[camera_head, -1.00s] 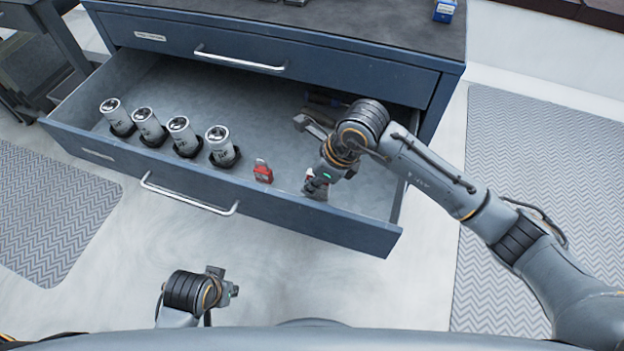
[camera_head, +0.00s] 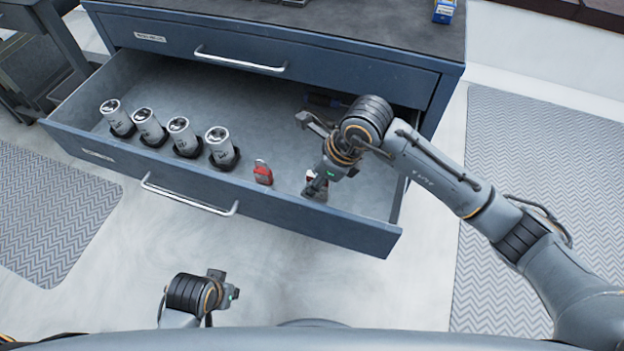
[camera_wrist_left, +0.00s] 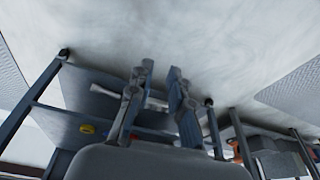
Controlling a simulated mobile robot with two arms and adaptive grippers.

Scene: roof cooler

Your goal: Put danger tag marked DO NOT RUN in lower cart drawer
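The lower cart drawer (camera_head: 110,160) is pulled open. My right gripper (camera_head: 315,189) is down inside it at the right, near the front wall. A small red and white item (camera_head: 310,176) shows right beside its fingers, mostly hidden by them. I cannot read any marking on it, nor tell whether it is the danger tag or is gripped. A red padlock-like piece (camera_head: 263,173) stands in the drawer left of that gripper. My left gripper (camera_head: 228,288) is outside, in front of the drawer. Its fingers are apart and empty in the left wrist view (camera_wrist_left: 161,84).
Several silver-white cylinders (camera_head: 180,137) stand in black holders at the drawer's left. A dark-handled tool (camera_head: 325,101) lies at the back right, partly behind my arm. The shut upper drawer (camera_head: 240,59) is above. The drawer's middle is clear.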

